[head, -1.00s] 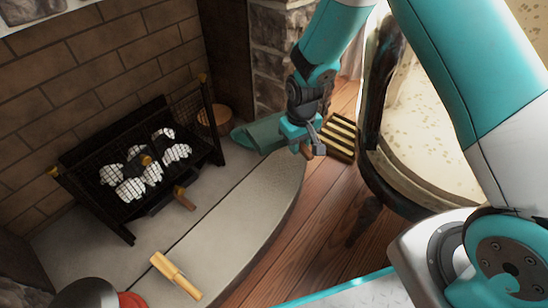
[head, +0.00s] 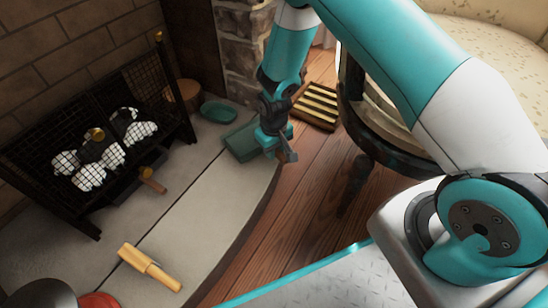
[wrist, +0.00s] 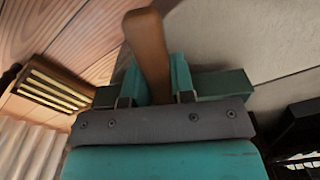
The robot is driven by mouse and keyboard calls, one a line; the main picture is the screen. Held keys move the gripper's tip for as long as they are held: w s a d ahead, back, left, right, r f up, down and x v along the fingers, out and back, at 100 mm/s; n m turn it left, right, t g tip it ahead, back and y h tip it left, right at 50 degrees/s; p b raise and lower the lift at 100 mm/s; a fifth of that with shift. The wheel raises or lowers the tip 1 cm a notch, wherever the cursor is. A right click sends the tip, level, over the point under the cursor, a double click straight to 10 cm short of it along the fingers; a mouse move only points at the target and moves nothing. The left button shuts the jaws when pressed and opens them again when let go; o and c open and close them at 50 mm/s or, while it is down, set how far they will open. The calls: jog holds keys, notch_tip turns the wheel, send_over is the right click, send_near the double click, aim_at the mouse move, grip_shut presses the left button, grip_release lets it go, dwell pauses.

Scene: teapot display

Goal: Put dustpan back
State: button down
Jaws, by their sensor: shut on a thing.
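The dustpan is dark green with a brown wooden handle. In the head view its pan (head: 240,142) is at the edge of the stone hearth, just left of my gripper (head: 274,148). I cannot tell whether the pan touches the hearth. In the wrist view the wooden handle (wrist: 148,48) runs up between the two teal fingers of my gripper, which are shut on it. Parts of the green pan (wrist: 222,84) show on both sides behind the fingers. My gripper hides the rest of the pan.
A teal oval dish (head: 218,112) lies on the hearth behind the pan. A wooden brush (head: 150,267) lies at the front. The black fire grate (head: 95,150) is left. A slatted yellow and dark item (head: 318,105) and a chair (head: 385,140) stand right.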

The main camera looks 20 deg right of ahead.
notch_tip(320, 180, down, 2)
jog(key=shift+f+b, duration=0.25)
jog(key=shift+b, duration=0.1)
jog(key=shift+r, duration=0.15)
jog(key=c, duration=1.4)
grip_release()
jog(key=shift+f, duration=0.2)
jog(key=o, duration=0.4)
jog(key=shift+o, duration=0.2)
jog(key=shift+r, duration=0.2)
